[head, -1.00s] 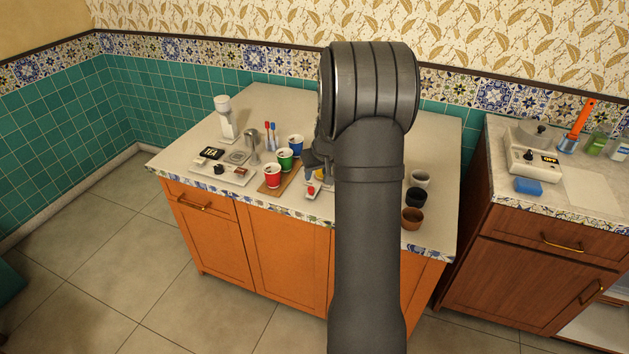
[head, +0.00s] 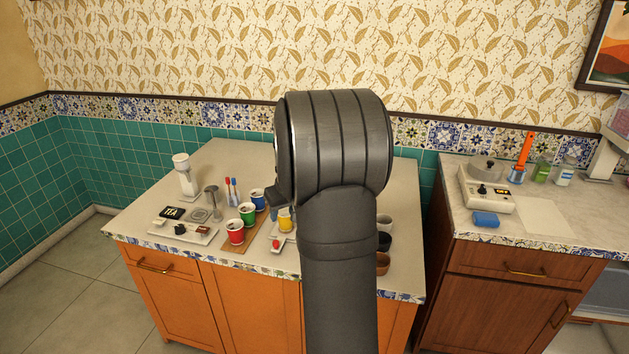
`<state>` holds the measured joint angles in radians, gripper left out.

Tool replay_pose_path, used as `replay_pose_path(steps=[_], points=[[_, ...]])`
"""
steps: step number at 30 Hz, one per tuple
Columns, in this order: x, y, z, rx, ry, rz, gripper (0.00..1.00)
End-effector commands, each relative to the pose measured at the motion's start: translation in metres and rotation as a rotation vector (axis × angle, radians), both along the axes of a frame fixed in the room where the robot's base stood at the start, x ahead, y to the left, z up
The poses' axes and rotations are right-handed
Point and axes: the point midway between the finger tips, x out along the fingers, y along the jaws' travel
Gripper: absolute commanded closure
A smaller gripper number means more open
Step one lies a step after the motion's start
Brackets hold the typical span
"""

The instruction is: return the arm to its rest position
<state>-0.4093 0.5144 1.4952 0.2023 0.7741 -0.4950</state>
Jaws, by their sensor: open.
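My arm stands upright in the middle of the head view and covers part of the counter behind it. Only a small dark part of my gripper (head: 277,197) shows at the left edge of the arm, above the counter (head: 240,165). The rest of it is hidden behind the arm. I see nothing held in the part that shows.
A red cup (head: 235,232), a green cup (head: 247,213) and a blue cup (head: 257,199) stand on a wooden board. A yellow cup (head: 286,220) is beside them, partly hidden. Dark bowls (head: 383,262) are right of the arm. A second counter (head: 450,215) is further right.

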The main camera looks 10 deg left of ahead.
Motion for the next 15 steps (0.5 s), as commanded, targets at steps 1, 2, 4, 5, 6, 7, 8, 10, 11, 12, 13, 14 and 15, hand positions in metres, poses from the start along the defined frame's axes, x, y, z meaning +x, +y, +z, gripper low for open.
replay_pose_path(steps=[1, 2, 4, 5, 6, 7, 8, 10, 11, 12, 13, 14, 15], points=[[0.001, 0.001, -0.005, -0.001, 0.002, 0.000, 0.59], [0.002, 0.002, -0.008, -0.001, 0.003, 0.001, 0.59], [0.004, 0.005, -0.017, -0.001, 0.003, 0.001, 0.59], [0.006, 0.006, -0.022, -0.001, 0.003, 0.001, 0.59], [0.007, 0.008, -0.029, -0.002, 0.004, 0.002, 0.59], [0.009, 0.010, -0.034, -0.002, 0.004, 0.002, 0.59], [0.011, 0.011, -0.039, -0.002, 0.003, 0.001, 0.59], [0.014, 0.015, -0.051, -0.002, 0.003, 0.001, 0.59], [0.016, 0.016, -0.056, -0.002, 0.003, 0.001, 0.59], [0.018, 0.018, -0.063, -0.002, 0.004, 0.002, 0.59], [0.019, 0.019, -0.068, -0.002, 0.003, 0.001, 0.59], [0.020, 0.021, -0.073, -0.002, 0.003, 0.001, 0.59], [0.022, 0.023, -0.079, -0.002, 0.003, 0.001, 0.59]])
